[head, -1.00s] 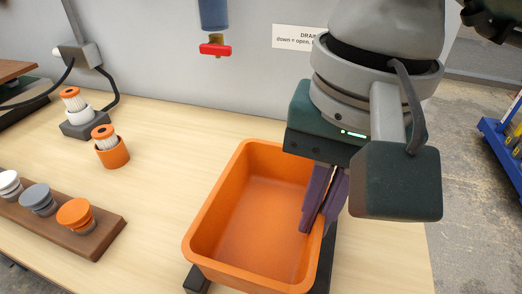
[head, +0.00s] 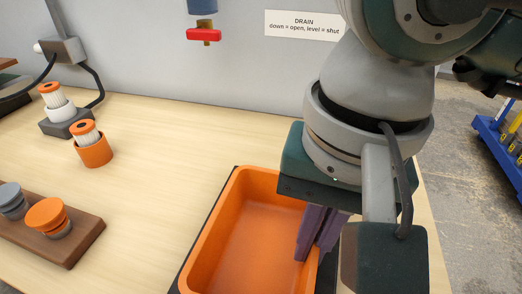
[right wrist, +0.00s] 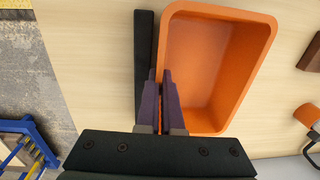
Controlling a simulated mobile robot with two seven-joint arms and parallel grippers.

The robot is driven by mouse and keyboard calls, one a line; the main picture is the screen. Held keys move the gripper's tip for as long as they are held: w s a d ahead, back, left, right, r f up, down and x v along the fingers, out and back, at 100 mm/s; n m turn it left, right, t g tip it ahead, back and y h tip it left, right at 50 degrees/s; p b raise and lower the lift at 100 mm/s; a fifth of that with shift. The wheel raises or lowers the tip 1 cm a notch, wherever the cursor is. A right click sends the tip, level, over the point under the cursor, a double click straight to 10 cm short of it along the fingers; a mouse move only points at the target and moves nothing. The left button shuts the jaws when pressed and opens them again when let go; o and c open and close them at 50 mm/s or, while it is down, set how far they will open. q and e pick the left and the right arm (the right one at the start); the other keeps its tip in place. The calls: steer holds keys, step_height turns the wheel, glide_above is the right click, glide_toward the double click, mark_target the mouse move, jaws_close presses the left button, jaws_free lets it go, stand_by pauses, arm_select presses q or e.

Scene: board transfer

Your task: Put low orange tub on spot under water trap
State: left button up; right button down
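The low orange tub (head: 255,235) is at the front middle of the table in the head view, its near end cut off by the picture edge. It also shows in the right wrist view (right wrist: 205,60) and looks empty. My right gripper (head: 309,255) is at the tub's right wall, one finger inside and one outside. Its fingers (right wrist: 160,78) are close together with the wall between them. The water trap (head: 202,6), a blue cylinder with a level red lever (head: 204,34), hangs on the wall at the back. No marked spot shows on the bare table under it. My left gripper is not in view.
Dark bars (head: 207,228) run along the tub's sides; I cannot tell whether it rests on them. Filter cartridges (head: 92,150) and a brown block with caps (head: 75,240) stand at left. The tabletop (head: 180,140) between trap and tub is clear. A DRAIN label (head: 303,26) is on the wall.

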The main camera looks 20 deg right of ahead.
steer(key=shift+f+b, duration=0.3)
steer(key=c, duration=1.1)
jaws_free()
steer(key=shift+r, duration=0.1)
